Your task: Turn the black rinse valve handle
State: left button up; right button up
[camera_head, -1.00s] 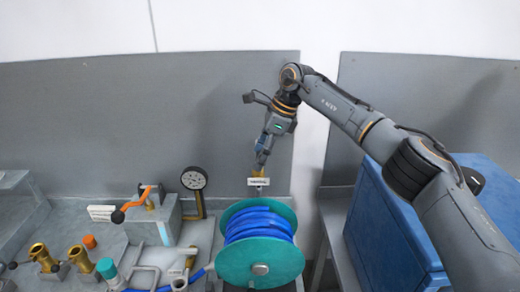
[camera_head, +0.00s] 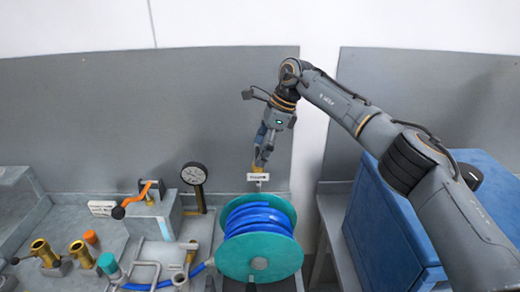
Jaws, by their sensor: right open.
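My right gripper (camera_head: 262,156) points down behind the hose reel, its fingers close above a small brass fitting (camera_head: 258,169) with a white label (camera_head: 258,177). The gripper is open. I cannot tell whether its fingers touch the fitting. I cannot make out a black valve handle there; the fingers may hide it. An orange lever (camera_head: 137,196) with a black knob (camera_head: 118,212) sits on a grey block further left, apart from the gripper. My left gripper is not in view.
A teal reel (camera_head: 260,260) with blue hose (camera_head: 258,217) stands in front of the fitting. A round gauge (camera_head: 194,174), brass ports (camera_head: 81,254) and grey pipework (camera_head: 147,264) are to the left. A large blue box (camera_head: 395,230) stands right, under my arm.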

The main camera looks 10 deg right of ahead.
jog(key=shift+r, duration=0.1)
jog(key=v, duration=1.1)
jog(key=shift+r, duration=0.35)
jog(key=shift+d, duration=0.2)
